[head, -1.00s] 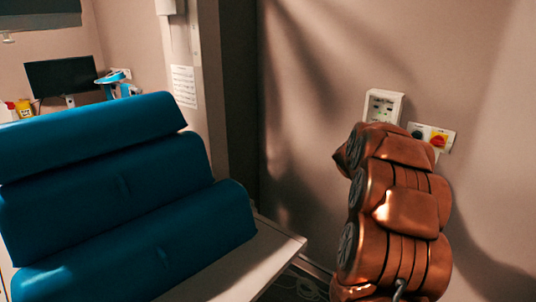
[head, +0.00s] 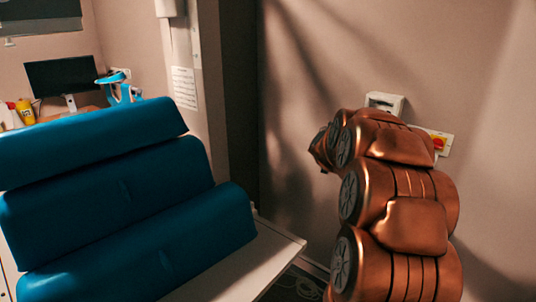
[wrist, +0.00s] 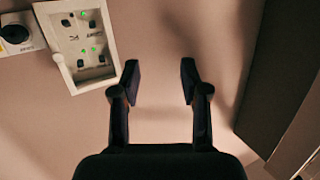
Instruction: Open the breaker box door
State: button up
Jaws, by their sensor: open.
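The breaker box (head: 386,101) is a small white box on the wall. In the head view my copper arm hides its lower part. In the wrist view the box (wrist: 58,58) sits at the upper left, tilted, with a pale frame around a panel of dark switches and several green lights. I cannot tell whether a clear door covers the panel. My gripper (wrist: 160,80) is open and empty, its two dark fingers apart, to the right of and below the box in the wrist view, not touching it. The gripper is not visible in the head view.
A red and yellow switch (head: 439,143) is on the wall right of the box. A dark round knob (wrist: 15,34) is beside the box. A blue padded couch (head: 120,205) on a white base fills the left. A dark vertical panel (wrist: 285,75) stands at right in the wrist view.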

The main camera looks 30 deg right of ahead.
jog(key=a+f+n+y+p, duration=0.2)
jog(key=a+n+y, duration=0.3)
jog(key=a, duration=1.9)
jog(key=shift+w+a+y+p, duration=0.2)
jog(key=shift+y+p, duration=0.35)
jog(key=shift+y, duration=1.15)
